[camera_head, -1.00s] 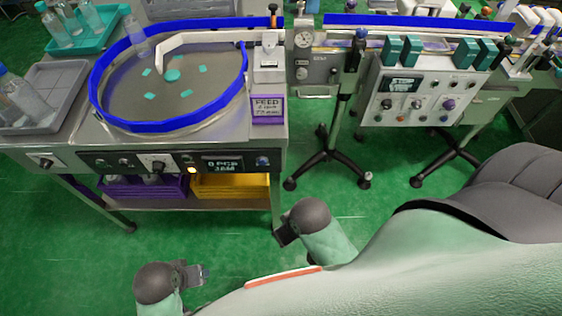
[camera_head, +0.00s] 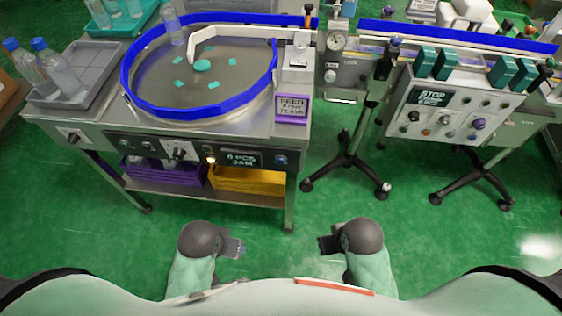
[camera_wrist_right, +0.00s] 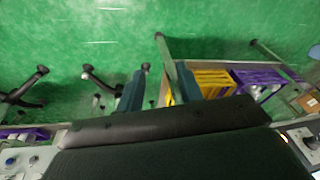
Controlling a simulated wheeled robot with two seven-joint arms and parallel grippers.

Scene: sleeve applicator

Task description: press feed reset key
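The feeder's front panel (camera_head: 150,150) faces me at left in the head view. It carries knobs, a lit amber lamp (camera_head: 210,159), a display (camera_head: 243,159) that seems to read "0 PCS JAM", and a small blue button (camera_head: 281,159) at its right end. No label shows which control is the feed reset key. My left gripper (camera_head: 238,246) and right gripper (camera_head: 324,244) are low in front of me, apart from the feeder and touching nothing. The right wrist view shows the right gripper's two fingers apart and empty (camera_wrist_right: 168,88). The left fingers are too small to judge.
A round bowl (camera_head: 150,85) with a blue rim and teal pieces tops the feeder. A purple-framed sign (camera_head: 292,109) stands at its right corner. A second control box (camera_head: 450,112) reading "STOP" stands right, on stands with splayed feet (camera_head: 347,170). Green floor between is clear.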

